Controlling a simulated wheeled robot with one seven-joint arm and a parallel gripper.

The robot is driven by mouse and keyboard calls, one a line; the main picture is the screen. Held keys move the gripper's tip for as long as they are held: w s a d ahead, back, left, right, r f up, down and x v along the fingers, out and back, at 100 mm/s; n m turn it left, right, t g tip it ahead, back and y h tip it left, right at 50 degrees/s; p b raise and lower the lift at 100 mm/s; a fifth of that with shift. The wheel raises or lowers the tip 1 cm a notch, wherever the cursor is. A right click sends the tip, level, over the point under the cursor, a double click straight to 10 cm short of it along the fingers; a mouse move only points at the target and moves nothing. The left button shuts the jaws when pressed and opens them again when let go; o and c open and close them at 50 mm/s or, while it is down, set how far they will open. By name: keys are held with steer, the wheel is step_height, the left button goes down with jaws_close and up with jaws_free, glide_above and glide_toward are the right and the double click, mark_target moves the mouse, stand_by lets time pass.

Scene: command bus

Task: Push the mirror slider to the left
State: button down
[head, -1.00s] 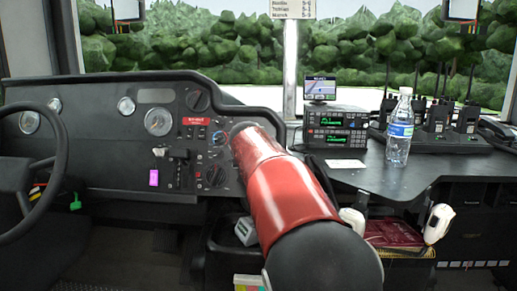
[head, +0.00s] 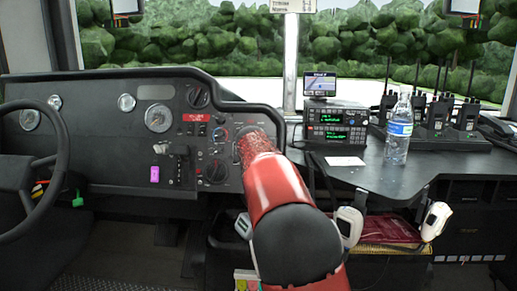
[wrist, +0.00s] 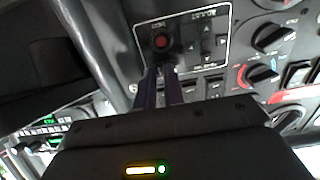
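In the wrist view a framed control panel (wrist: 207,47) lies just ahead of my fingertips. It carries a round red knob (wrist: 160,42) and several dark arrow buttons (wrist: 207,43). Its lettering is too blurred to read, and I cannot tell which part is the mirror slider. My gripper (wrist: 160,72) points at the panel with its two dark fingers close together and nothing seen between them. The tips are just below the red knob; I cannot tell whether they touch the panel. In the head view my arm hides the gripper against the dashboard (head: 95,150).
Red-and-black rotary knobs (wrist: 264,74) and rocker switches sit right of the panel in the wrist view. In the head view the steering wheel (head: 57,170) is at left. A water bottle (head: 398,130) and radios (head: 336,124) stand on the right counter (head: 440,165).

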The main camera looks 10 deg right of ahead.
steer(key=shift+w+a+b, duration=0.25)
steer(key=shift+a+b, duration=0.2)
steer(key=shift+a, duration=0.65)
steer(key=c, duration=1.8)
jaws_free()
steer(key=shift+o, duration=0.2)
steer(key=b+v, duration=0.2)
steer(key=v, duration=0.5)
steer(key=shift+s+r, duration=0.2)
steer(key=shift+s, duration=0.15)
steer(key=shift+a, duration=0.1)
